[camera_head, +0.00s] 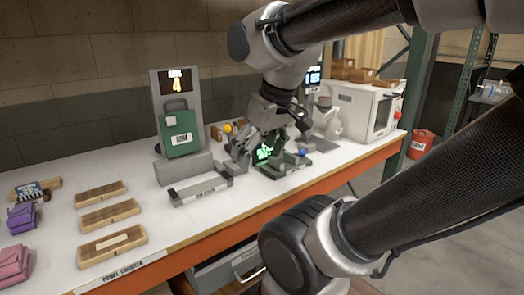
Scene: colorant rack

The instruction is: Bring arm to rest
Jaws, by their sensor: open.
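My arm reaches in from the right side of the head view, bent above the workbench. My gripper (262,150) points downward over the white counter (245,195), near a small device with a lit green screen (265,152). Its fingers are open, and I see nothing held between them. The gripper is small and dark here, so I cannot tell whether a fingertip touches anything below.
A green case (180,134) stands before a grey display stand (160,90). A white machine (362,110) stands back right. A red bucket (421,146) is beyond the orange counter edge.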

